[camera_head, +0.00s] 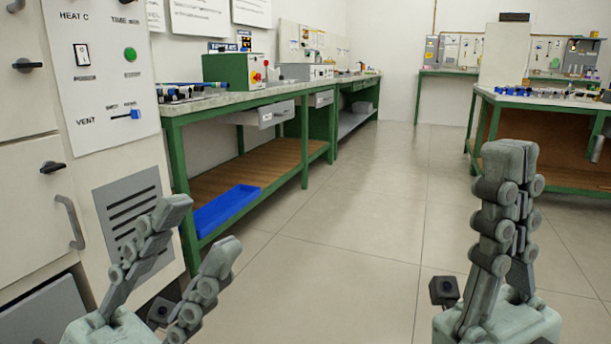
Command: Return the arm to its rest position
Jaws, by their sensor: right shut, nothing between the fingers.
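My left gripper (205,228) is at the lower left of the head view, in front of the white cabinet. Its two grey fingers stand apart, with nothing between them. My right gripper (509,158) is at the lower right, upright above the open floor. Its fingers are closed together and hold nothing. No rod blank can be made out clearly in this view.
A white cabinet (105,72) with switches and knobs stands close on the left. A green-framed bench (174,122) runs along the left wall, with a blue tray (226,208) on its lower shelf. Another bench (558,102) stands at right. The floor (345,230) between is clear.

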